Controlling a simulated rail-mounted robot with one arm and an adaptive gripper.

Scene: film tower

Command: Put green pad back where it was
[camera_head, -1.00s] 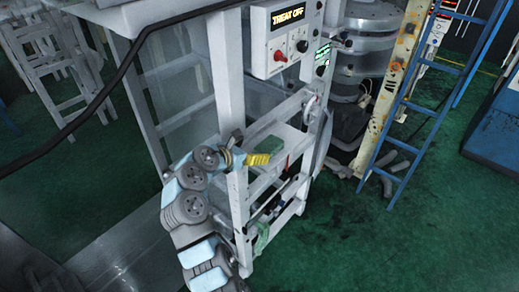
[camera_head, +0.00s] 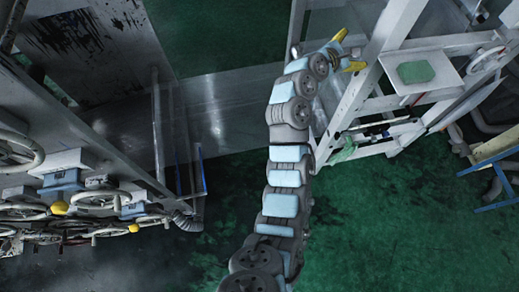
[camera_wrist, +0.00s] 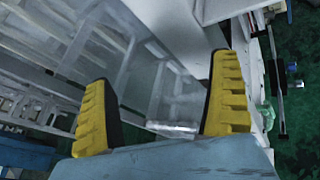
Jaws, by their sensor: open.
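A flat green pad (camera_head: 415,71) lies on a pale shelf (camera_head: 440,82) on the side of the white frame, at the upper right in the head view. My gripper (camera_head: 354,51) has yellow fingers and is left of the pad, apart from it, beside a white upright. In the wrist view my gripper (camera_wrist: 160,75) is open, with nothing held between its fingers. The pad cannot be made out in the wrist view.
White uprights (camera_head: 390,35) of the frame stand between my gripper and the pad. A light green cloth (camera_head: 345,152) hangs at the lower shelf; it also shows in the wrist view (camera_wrist: 266,115). Valve handwheels (camera_head: 98,198) line the left. Green floor is open at lower right.

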